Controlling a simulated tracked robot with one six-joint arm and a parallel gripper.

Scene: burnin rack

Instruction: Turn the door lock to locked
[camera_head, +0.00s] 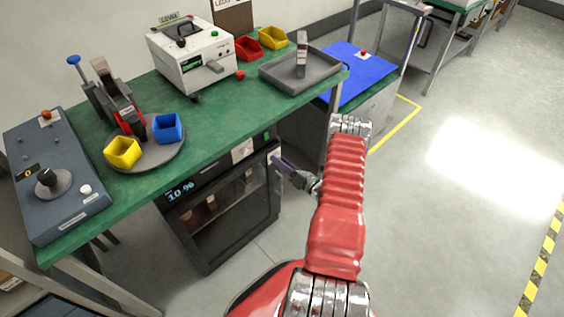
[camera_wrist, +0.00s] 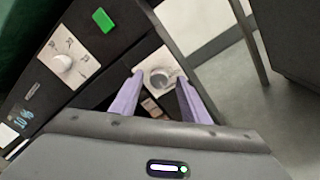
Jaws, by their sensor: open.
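Under the green bench stands a dark cabinet with a glass door (camera_head: 235,215). In the wrist view a round silver knob on a pale plate (camera_wrist: 158,76), which looks like the door lock, sits at the cabinet's edge. My gripper (camera_head: 277,164) is open at the cabinet's upper right front. In the wrist view its two purple fingers (camera_wrist: 161,82) stand on either side of the knob; I cannot tell whether they touch it. The lock's marks are too small to read.
A second dial (camera_wrist: 66,63) and a green light (camera_wrist: 103,20) are on the cabinet front, with a display (camera_head: 181,190) reading 10 %. The green bench top (camera_head: 215,120) overhangs the cabinet. Open floor (camera_head: 450,220) lies to the right.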

